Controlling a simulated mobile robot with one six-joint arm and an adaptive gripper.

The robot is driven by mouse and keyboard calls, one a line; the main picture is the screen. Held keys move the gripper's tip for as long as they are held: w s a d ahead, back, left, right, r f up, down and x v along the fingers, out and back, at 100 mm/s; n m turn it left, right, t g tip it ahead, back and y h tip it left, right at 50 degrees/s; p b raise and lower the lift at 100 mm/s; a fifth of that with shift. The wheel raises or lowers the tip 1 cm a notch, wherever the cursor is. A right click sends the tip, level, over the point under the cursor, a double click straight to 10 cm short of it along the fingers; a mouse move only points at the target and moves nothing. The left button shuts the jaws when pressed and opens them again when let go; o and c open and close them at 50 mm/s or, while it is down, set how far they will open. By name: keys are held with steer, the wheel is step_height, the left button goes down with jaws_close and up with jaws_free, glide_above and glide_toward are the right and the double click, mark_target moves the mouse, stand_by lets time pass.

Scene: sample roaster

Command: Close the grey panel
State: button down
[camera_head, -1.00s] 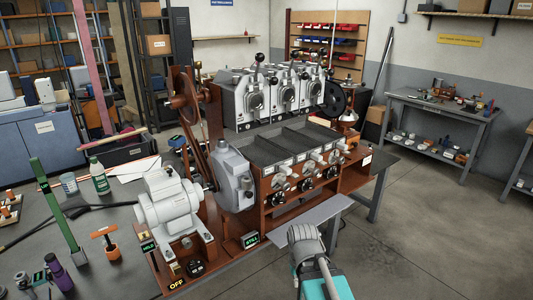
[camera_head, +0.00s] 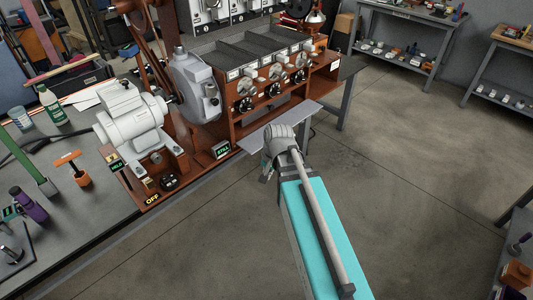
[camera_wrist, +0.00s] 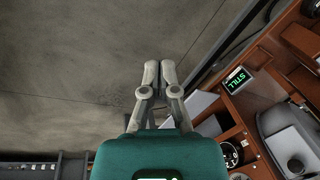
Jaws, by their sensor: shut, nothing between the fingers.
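The grey panel (camera_head: 280,125) is a flat light grey plate that sticks out from the lower front of the brown roaster, below its row of knobs. It stands open, roughly level. In the wrist view part of the panel (camera_wrist: 197,106) shows just right of my gripper (camera_wrist: 160,70), and the gripper hides some of it. My gripper is shut and empty, its two fingers together over the floor. In the head view my wrist covers part of the panel's near edge, and the fingertips are hard to make out. I cannot tell whether the gripper touches the panel.
The roaster's wooden frame (camera_head: 232,120) carries a small "STILL" display (camera_head: 221,149) left of the panel. A bench leg (camera_head: 345,107) is right of the panel. The floor in front is clear.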

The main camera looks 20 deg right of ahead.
steer(key=w+d+f+m+t+y+b, duration=0.1)
steer(key=w+d+f+m+t+b, duration=0.1)
steer(key=w+d+f+m+b, duration=0.2)
steer(key=w+d+f+m+t+y+b, duration=0.1)
steer(key=w+d+f+m+t+b, duration=0.2)
steer(key=w+m+b, duration=0.5)
steer(key=w+d+f+m+t+y+b, duration=0.1)
steer(key=w+d+f+m+b, duration=0.4)
steer(key=w+m, duration=0.5)
steer(key=shift+w+f+m+t+b, duration=0.2)
steer(key=shift+f+m+t+b, duration=0.5)
steer(key=shift+f+m+b, duration=0.35)
steer(key=shift+a, duration=0.15)
steer(key=b+x, duration=0.7)
steer(key=x, duration=0.3)
steer(key=shift+a+r+p, duration=0.1)
steer(key=shift+r+p, duration=2.1)
steer(key=shift+p, duration=0.1)
steer(key=shift+d+r+p, duration=0.2)
steer(key=shift+d+p, duration=0.05)
steer(key=shift+p, duration=0.1)
steer(key=shift+r, duration=0.1)
